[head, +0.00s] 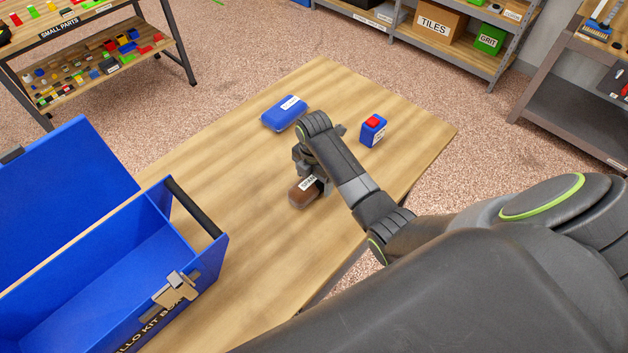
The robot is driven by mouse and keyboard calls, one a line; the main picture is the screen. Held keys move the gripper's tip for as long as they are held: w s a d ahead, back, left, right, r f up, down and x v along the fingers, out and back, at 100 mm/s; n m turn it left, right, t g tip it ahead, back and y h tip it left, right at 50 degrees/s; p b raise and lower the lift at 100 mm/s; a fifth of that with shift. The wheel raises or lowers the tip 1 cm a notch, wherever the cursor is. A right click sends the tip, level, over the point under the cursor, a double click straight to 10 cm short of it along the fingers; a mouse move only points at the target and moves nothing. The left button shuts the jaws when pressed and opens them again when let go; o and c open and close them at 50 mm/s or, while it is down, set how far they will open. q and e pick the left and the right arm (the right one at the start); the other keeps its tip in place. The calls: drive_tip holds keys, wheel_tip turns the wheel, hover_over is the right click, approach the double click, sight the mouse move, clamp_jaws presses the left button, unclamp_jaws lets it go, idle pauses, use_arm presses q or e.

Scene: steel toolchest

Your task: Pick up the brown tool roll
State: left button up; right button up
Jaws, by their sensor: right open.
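The brown tool roll (303,195) lies on the wooden table near its middle. It has a white label, and its far end is partly hidden by my right arm. My right gripper (303,168) points down over the far end of the roll. Its jaws are open, but the fingertips are mostly hidden, so I cannot tell whether they touch the roll. My left gripper is not in view.
An open blue toolbox (200,262) with a black handle bar stands at the left of the table (240,150). A blue case (284,112) lies beyond my right gripper. A blue box with a red top (373,130) stands to the right. Shelves stand behind, apart from the table.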

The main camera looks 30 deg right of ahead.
drive_tip(key=shift+f, duration=0.65)
drive_tip(key=c, duration=1.3)
drive_tip(key=shift+o, duration=0.2)
wheel_tip(320, 180, up, 10)
drive_tip(key=shift+r+b, duration=0.1)
drive_tip(key=shift+b, duration=0.25)
